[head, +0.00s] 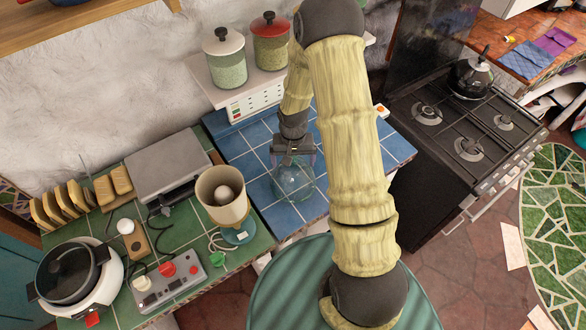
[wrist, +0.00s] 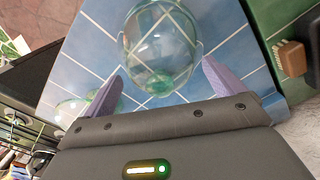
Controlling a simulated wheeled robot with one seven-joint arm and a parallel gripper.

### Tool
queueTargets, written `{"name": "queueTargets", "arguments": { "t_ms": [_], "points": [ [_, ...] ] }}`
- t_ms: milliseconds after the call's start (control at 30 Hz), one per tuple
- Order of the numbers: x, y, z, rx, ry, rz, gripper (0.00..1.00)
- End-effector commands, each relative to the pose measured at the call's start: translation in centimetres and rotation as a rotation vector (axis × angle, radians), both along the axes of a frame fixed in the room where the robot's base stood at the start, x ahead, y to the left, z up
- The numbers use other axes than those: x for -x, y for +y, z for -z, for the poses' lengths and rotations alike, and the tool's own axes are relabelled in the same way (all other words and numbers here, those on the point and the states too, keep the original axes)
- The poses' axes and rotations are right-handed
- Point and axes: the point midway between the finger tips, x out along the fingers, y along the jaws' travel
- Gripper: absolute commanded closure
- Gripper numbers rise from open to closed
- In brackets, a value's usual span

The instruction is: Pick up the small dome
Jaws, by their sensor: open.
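A clear, greenish glass dome (wrist: 162,45) stands on the blue tiles. In the wrist view it lies just beyond and between the two purple fingers of my gripper (wrist: 163,68). My gripper is open and empty. In the head view my gripper (head: 294,155) is above the blue counter, and the glass dome (head: 293,182) shows right below it, partly covered by it. I cannot tell whether the fingers touch the glass.
A second greenish glass shape (wrist: 76,108) shows at left in the wrist view, partly hidden by my gripper. A brown brush (wrist: 291,58) lies at right on green tiles. A beige lamp-like cup (head: 222,195) stands left of the dome. Lidded jars (head: 226,68) stand behind.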

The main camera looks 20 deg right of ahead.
Motion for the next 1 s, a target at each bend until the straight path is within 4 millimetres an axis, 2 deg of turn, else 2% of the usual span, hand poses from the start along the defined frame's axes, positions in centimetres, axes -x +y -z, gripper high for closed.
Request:
{"name": "queueTargets", "arguments": {
  "t_ms": [233,600,633,1000],
  "points": [
    [0.01,0.00,-0.02,0.000,0.000,0.000,0.08],
    [0.07,0.00,0.08,0.000,0.002,0.000,0.81],
    [0.09,0.00,0.10,0.000,0.003,0.000,0.84],
    [0.32,0.00,0.35,0.000,0.009,-0.001,0.84]
  ]
}}
